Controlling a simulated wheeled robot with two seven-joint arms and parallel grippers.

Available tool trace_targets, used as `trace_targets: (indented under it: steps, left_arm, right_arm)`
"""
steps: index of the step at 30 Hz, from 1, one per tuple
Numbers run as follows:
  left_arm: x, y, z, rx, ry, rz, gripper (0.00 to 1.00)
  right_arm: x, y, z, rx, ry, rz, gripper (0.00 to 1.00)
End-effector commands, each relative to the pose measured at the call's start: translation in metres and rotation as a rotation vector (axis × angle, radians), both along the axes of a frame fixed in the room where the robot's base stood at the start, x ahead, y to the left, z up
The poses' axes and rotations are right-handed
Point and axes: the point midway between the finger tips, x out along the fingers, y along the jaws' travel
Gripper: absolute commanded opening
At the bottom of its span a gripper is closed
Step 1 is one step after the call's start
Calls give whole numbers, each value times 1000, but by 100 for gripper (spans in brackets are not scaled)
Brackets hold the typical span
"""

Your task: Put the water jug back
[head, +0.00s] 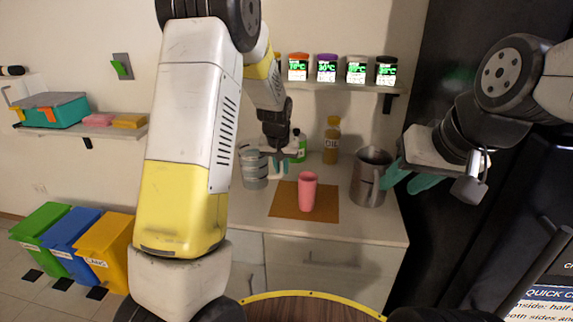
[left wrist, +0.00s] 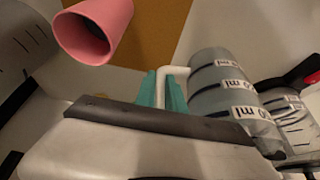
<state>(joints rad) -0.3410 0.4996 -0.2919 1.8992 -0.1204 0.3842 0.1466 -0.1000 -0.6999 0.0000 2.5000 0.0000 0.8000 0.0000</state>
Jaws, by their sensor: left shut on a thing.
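The water jug (head: 254,170) is a grey, see-through measuring jug with bands and a white handle. It is upright at the back left of the counter; I cannot tell if its base touches. My left gripper (head: 279,166) is at its right side. In the left wrist view the teal fingers (left wrist: 168,92) are shut on the white handle, and the jug (left wrist: 222,85) shows "ml" labels. My right gripper (head: 408,178) hangs at the right, beside the metal pitcher, with its teal fingers apart and nothing seen between them.
A pink cup (head: 307,192) stands on a brown mat (head: 281,208) right of the jug. An oil bottle (head: 332,142) and a green bottle (head: 300,147) stand behind. A metal pitcher (head: 369,180) is at the right. Spice dispensers (head: 327,69) line the shelf above.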

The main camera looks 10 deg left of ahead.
Motion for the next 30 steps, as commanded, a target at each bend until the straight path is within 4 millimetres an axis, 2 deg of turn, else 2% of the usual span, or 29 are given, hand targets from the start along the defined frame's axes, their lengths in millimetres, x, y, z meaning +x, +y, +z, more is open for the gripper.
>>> trace_targets:
  steps: [3,12,25,26,27,28,30]
  left_arm:
    - [9,0,0,-1,-3,0,0]
    - [7,-1,-33,-1,-3,0,0]
    - [7,0,-38,-1,-4,0,0]
    - [6,0,-38,0,0,0,20]
    - [6,0,-38,0,0,0,28]
    - [6,0,-38,0,0,0,34]
    - [6,0,-38,0,0,0,36]
  right_arm:
    - [0,0,0,0,0,0,38]
    - [0,0,0,0,0,0,38]
    - [0,0,0,0,0,0,38]
    - [0,0,0,0,0,0,38]
    - [0,0,0,0,0,0,38]
    - [0,0,0,0,0,0,38]
    - [0,0,0,0,0,0,38]
